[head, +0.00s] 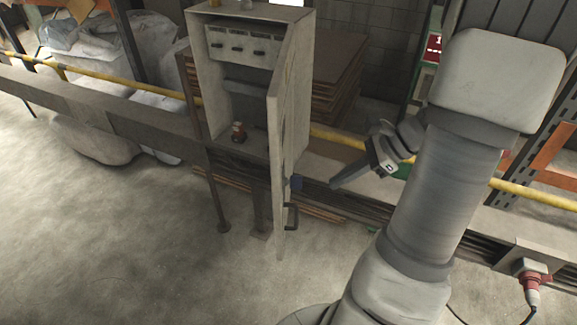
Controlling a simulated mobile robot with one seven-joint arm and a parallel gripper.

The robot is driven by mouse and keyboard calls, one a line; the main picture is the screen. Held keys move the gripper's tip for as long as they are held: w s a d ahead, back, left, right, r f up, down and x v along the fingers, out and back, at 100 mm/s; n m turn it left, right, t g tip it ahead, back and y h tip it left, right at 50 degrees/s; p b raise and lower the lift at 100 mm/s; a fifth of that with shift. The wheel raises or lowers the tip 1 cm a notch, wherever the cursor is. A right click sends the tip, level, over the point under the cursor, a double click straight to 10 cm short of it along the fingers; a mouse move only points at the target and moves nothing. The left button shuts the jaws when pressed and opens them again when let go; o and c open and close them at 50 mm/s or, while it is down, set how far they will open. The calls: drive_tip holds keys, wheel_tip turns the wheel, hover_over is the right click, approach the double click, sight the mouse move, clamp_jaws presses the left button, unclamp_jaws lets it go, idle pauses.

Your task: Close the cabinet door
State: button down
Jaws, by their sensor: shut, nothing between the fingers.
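The grey metal cabinet (203,82) stands upright on legs at the upper middle of the head view. Its door (275,170) is hinged on the right side and stands wide open, seen nearly edge-on. A dark handle (291,216) is near the lower part of the door. My gripper (334,187) is to the right of the door, pointing left and down toward it. It is shut and empty, and it appears apart from the door. The door hides part of the cabinet's right side.
Inside the cabinet are a row of switches (241,45) and a small red-brown object (238,132). A yellow rail (90,74) runs behind. Stacked brown boards (335,70) stand behind the door. A red plug (531,284) is at lower right. The floor in front (130,240) is clear.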

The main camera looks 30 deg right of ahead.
drive_tip(key=w+a+f+m, duration=0.1)
drive_tip(key=w+a+f, duration=0.5)
drive_tip(key=a+f, duration=0.1)
drive_tip(key=shift+a+t, duration=0.3)
drive_tip(key=shift+a, duration=0.35)
